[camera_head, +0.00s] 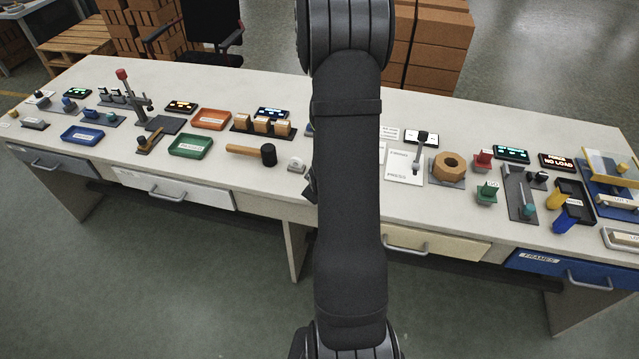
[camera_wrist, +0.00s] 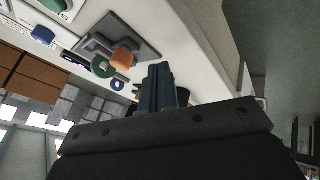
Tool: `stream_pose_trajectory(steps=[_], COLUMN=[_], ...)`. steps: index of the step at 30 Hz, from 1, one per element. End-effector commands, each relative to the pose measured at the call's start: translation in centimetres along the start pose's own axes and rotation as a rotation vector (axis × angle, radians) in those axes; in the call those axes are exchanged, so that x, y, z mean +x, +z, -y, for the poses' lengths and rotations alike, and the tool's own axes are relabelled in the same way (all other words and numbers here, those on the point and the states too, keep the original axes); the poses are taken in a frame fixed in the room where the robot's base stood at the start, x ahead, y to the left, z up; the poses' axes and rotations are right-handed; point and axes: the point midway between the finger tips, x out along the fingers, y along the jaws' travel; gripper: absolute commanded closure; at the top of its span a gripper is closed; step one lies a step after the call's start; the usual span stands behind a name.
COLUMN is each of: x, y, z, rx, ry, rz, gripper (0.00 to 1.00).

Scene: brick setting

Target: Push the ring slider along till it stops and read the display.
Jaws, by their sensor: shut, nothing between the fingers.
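My gripper (camera_wrist: 158,70) shows in the wrist view with its dark fingers together and nothing between them. In the head view my arm hides it. In the wrist view a green ring (camera_wrist: 101,70) and a blue ring (camera_wrist: 117,85) lie left of the fingertips, near an orange knob (camera_wrist: 122,59) on a grey plate (camera_wrist: 147,49). I cannot tell whether one of these is the ring slider. In the head view a long dark track plate (camera_head: 516,186) with a teal knob is at the right. Lit displays include a cyan one (camera_head: 511,154) and an orange-red one (camera_head: 556,162); most text is too small to read.
The white bench (camera_head: 260,80) carries an orange tray (camera_head: 211,119), a green tray (camera_head: 191,146), a mallet (camera_head: 251,152), a lever plate (camera_head: 404,166) and a wooden hexagonal block (camera_head: 450,167). My arm covers the bench's middle.

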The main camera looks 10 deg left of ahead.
Motion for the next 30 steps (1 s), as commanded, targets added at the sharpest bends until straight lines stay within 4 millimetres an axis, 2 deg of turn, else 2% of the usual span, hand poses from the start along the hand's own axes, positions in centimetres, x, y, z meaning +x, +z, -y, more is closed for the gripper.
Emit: stream_pose_trajectory(steps=[4, 9, 16, 30], x=[2.3, 3.2, 3.8, 4.1], y=[0.1, 0.0, 0.0, -0.1], z=[0.1, -2.3, -3.5, -3.9], rx=[0.000, 0.002, 0.001, 0.001], ry=[-0.002, 0.001, 0.001, -0.001], rz=[0.002, 0.001, 0.001, 0.001], gripper=[1.00, 1.00, 1.00, 1.00])
